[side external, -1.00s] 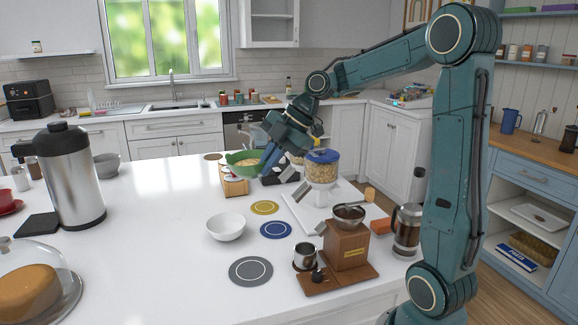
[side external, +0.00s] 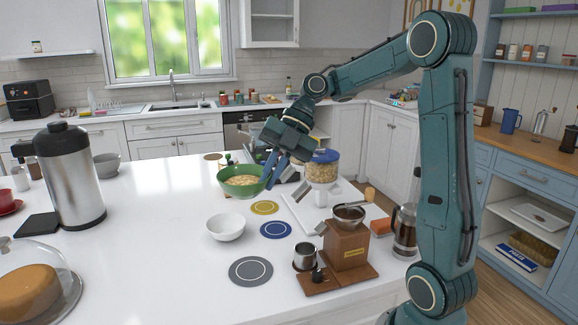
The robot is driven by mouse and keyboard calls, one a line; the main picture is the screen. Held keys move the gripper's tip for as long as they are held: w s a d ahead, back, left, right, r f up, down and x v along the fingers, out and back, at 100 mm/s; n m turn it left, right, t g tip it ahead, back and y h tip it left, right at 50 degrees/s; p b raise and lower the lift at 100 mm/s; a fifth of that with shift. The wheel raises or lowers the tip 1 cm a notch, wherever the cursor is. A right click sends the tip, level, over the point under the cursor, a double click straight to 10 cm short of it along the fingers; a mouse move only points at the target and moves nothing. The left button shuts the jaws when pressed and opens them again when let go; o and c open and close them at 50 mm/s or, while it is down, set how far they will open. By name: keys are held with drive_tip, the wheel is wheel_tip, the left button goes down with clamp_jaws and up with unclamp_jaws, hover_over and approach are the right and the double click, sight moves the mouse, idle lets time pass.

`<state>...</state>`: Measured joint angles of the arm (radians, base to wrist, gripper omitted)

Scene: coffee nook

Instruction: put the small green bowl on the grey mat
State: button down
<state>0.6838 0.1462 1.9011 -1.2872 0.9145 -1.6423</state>
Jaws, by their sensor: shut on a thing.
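The small green bowl (side external: 240,190) has pale yellowish contents and is in the middle of the side view, above the far part of the white counter. My gripper (side external: 270,172) is shut on the right side of its rim. The bowl looks roughly level and raised off the counter, though its underside clearance is hard to judge. The grey mat (side external: 251,271) is a round disc with a pale ring, lying bare on the counter near the front, left of the wooden grinder.
A white bowl (side external: 226,227), a yellow mat (side external: 264,208) and a blue mat (side external: 276,230) lie between the green bowl and the grey mat. The coffee grinder (side external: 347,247) and a metal cup (side external: 305,256) stand right of the grey mat.

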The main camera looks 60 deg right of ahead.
wheel_tip(320, 180, down, 20)
drive_tip(key=shift+r, duration=0.15)
idle(0.9)
drive_tip(key=c, duration=1.6)
unclamp_jaws()
drive_tip(key=v, duration=0.7)
drive_tip(key=shift+d+r, duration=0.2)
drive_tip(key=shift+r, duration=0.05)
drive_tip(key=shift+s+a, duration=0.1)
